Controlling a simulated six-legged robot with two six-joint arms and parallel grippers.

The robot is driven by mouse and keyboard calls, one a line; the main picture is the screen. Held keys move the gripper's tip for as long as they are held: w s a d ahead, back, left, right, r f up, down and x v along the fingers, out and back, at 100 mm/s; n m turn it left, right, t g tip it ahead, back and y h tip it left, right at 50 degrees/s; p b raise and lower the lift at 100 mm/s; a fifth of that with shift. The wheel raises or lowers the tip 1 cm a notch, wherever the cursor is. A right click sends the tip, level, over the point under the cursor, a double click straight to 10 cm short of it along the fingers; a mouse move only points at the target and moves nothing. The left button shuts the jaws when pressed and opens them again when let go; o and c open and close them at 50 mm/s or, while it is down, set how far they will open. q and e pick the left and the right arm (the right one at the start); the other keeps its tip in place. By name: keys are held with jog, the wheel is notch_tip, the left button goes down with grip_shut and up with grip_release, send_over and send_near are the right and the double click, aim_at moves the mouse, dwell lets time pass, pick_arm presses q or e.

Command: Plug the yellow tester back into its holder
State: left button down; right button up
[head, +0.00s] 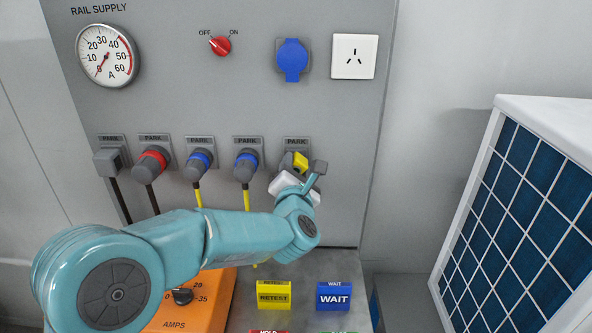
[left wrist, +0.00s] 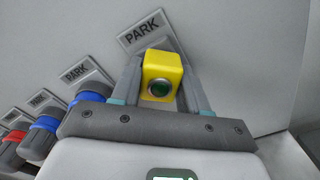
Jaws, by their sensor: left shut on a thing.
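The yellow tester (head: 300,161) is at the rightmost PARK holder (head: 297,143) on the grey panel. In the left wrist view the yellow tester (left wrist: 162,80) shows a dark green round face towards the camera. My left gripper (head: 294,172) is shut on it, and in the left wrist view its two fingers (left wrist: 161,82) stand on either side of the tester. The PARK plate (left wrist: 143,30) shows just behind the tester. The gripper hides where tester and holder meet, so I cannot tell how far it is seated. My right gripper is not in view.
Several plugs, one with a red ring (head: 153,161) and others blue (head: 200,161), sit in the PARK holders to the left. A yellow RETEST block (head: 273,296) and a blue WAIT block (head: 333,296) stand below. A solar panel (head: 530,200) is at right.

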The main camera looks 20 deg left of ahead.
pick_arm(q)
jog(key=shift+w+a, duration=0.1)
jog(key=shift+w, duration=0.1)
dwell(0.4)
jog(key=shift+c, duration=2.4)
grip_release()
